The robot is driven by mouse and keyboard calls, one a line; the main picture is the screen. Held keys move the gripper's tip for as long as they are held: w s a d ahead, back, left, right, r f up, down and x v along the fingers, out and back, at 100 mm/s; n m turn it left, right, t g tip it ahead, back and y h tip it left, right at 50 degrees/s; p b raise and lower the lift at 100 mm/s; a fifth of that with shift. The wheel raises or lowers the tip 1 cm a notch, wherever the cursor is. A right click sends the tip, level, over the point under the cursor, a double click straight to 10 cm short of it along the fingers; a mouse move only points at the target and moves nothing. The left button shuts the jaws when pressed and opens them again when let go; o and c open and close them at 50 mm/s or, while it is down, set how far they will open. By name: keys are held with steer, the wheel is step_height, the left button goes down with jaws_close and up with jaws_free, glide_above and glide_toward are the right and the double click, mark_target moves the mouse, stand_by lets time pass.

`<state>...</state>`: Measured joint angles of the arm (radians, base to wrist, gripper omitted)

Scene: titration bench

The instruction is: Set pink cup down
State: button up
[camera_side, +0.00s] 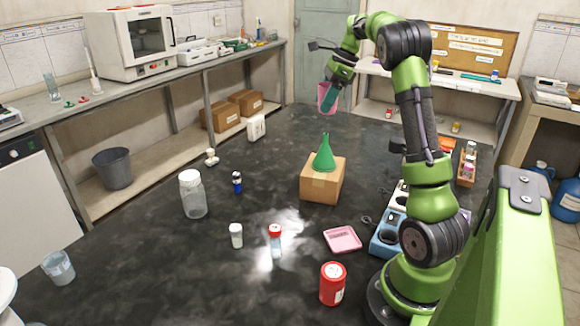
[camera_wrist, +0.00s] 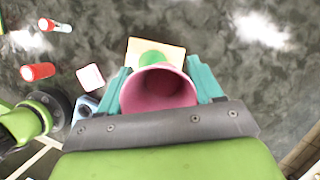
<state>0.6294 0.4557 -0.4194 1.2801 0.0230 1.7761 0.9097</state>
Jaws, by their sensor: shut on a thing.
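The pink cup (camera_side: 324,92) is held in my gripper (camera_side: 332,96) in the side view, raised above the far part of the dark table. In the wrist view the pink cup (camera_wrist: 158,92) sits between the two teal fingers of my gripper (camera_wrist: 160,88), which are shut on it. Its open mouth faces the wrist camera and I see its pink inside. The cup's underside is hidden.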

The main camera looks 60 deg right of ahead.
steer(key=s+a+f+n+g+y, duration=0.1)
steer(key=s+a+n, duration=0.3)
steer(key=a, duration=0.5)
steer(key=s+a+f+n+g, duration=0.15)
steer(key=s+a+n, duration=0.25)
steer(key=a, duration=0.4)
steer(key=s+a+f+n+g+y, duration=0.1)
steer(key=s+a+f+n, duration=0.2)
steer(key=a, duration=0.6)
step_height(320, 180, down, 13)
steer(key=shift+s+d+f, duration=0.15)
steer(key=w+d, duration=0.1)
steer(key=w, duration=0.4)
steer(key=w+d+f, duration=0.1)
steer(key=w+d, duration=0.1)
steer(key=w, duration=0.3)
steer(key=w+d+f, duration=0.1)
steer(key=w, duration=0.4)
steer(key=shift+w+d, duration=0.2)
steer(key=shift+d, duration=0.05)
steer(key=shift+f, duration=1.7)
steer(key=shift+f, duration=0.1)
steer(key=o, duration=1)
